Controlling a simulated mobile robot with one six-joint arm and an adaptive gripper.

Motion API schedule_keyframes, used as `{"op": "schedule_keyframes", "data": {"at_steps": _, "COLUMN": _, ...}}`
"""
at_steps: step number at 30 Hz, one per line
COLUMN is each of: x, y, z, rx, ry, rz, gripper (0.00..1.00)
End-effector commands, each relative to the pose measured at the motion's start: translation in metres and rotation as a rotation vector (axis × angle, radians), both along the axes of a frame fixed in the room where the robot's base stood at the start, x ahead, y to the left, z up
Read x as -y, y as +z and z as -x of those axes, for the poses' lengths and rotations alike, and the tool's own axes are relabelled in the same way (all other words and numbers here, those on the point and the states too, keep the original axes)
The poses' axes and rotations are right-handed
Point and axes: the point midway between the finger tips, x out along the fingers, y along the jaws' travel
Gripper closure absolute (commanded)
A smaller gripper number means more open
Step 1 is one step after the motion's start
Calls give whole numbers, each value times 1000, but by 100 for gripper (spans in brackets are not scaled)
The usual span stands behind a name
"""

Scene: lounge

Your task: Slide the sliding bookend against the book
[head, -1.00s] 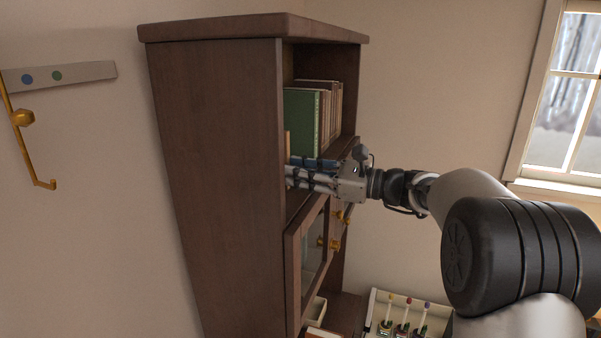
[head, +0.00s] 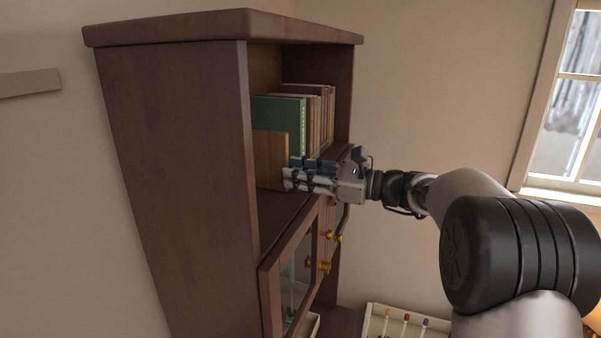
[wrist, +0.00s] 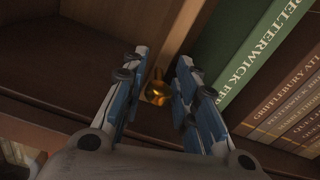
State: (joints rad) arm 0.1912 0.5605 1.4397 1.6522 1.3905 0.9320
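The sliding bookend is an upright wooden panel (head: 269,160) on the open shelf, left of the green book (head: 296,111) in the head view. In the wrist view the bookend's edge (wrist: 182,38) has a brass knob (wrist: 157,92) at its front. The green book (wrist: 245,48) stands just to its right, with a narrow dark strip between them; I cannot tell if they touch. My gripper (head: 290,174) is at the bookend's front edge. In the wrist view my gripper (wrist: 162,66) is open, one finger on each side of the knob, with small gaps visible.
More books (head: 321,113) stand right of the green one. The bookcase side wall (head: 175,170) is at the left, with bare shelf (head: 277,212) before the bookend. Below are a glass door (head: 294,277) and brass knobs. A tray (head: 405,325) with bottles sits lower right.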

Motion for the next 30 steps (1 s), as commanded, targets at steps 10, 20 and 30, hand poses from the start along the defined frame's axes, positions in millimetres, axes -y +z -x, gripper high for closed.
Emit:
{"op": "schedule_keyframes", "data": {"at_steps": 10, "x": 0, "y": 0, "z": 0, "rx": -3, "ry": 0, "rz": -2, "gripper": 62}}
{"op": "schedule_keyframes", "data": {"at_steps": 20, "x": 30, "y": 1, "z": 12, "rx": -4, "ry": -4, "rz": -3, "gripper": 62}}
{"op": "schedule_keyframes", "data": {"at_steps": 30, "x": 93, "y": 0, "z": 38, "rx": -3, "ry": -3, "rz": -2, "gripper": 62}}
